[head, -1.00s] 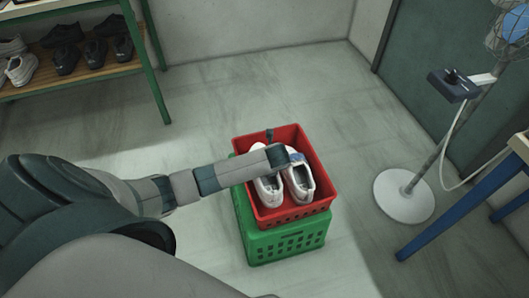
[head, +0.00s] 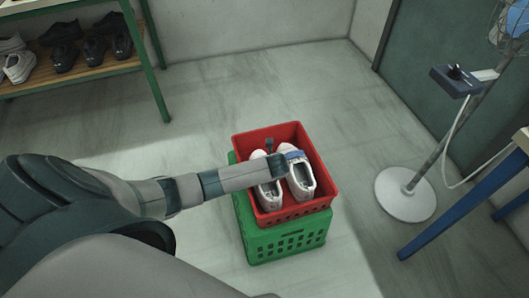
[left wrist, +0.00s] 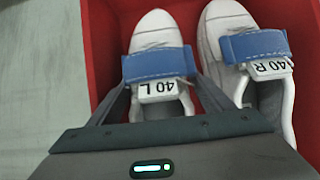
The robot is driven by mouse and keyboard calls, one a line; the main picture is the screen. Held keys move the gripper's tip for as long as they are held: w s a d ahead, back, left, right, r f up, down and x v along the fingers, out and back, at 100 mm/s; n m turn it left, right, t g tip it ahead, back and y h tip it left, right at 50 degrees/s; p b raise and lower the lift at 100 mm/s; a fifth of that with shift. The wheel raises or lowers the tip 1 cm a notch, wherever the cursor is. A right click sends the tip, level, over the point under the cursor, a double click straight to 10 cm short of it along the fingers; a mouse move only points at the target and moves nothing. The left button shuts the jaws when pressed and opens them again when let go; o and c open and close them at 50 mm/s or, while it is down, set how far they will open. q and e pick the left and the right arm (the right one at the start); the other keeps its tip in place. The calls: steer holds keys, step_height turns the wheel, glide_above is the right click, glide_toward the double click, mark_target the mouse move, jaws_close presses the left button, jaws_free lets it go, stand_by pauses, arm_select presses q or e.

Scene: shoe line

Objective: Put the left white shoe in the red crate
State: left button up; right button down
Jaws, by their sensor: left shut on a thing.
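The left white shoe (head: 270,195), with a blue strap and a "40 L" tag, is inside the red crate (head: 324,181) on its left side. It also shows in the left wrist view (left wrist: 157,32), toe pointing away. My left gripper (head: 277,166) is over it, its fingers on either side of the shoe behind the strap, shut on it. The gripper hides part of the shoe in the head view. Whether the sole touches the crate floor is hidden. My right gripper is not in view.
A second white shoe, tagged "40 R" (left wrist: 228,20), sits close beside it in the crate. The red crate stands on a green crate (head: 286,241). A fan stand (head: 405,194) and a blue-legged table (head: 463,212) are at right, a shoe rack (head: 79,66) at back left.

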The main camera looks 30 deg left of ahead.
arm_select(q)
steer(key=o, duration=1.4)
steer(key=shift+r, duration=0.1)
steer(key=shift+s+d+r, duration=0.2)
steer(key=shift+d+r, duration=0.05)
steer(key=shift+r, duration=0.25)
steer(key=p+v, duration=0.4)
steer(key=v, duration=1.2)
steer(key=shift+r, duration=0.15)
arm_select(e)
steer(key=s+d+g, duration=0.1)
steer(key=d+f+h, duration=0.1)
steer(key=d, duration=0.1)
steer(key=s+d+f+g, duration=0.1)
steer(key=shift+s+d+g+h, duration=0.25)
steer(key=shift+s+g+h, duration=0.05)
arm_select(q)
steer(key=shift+d, duration=0.1)
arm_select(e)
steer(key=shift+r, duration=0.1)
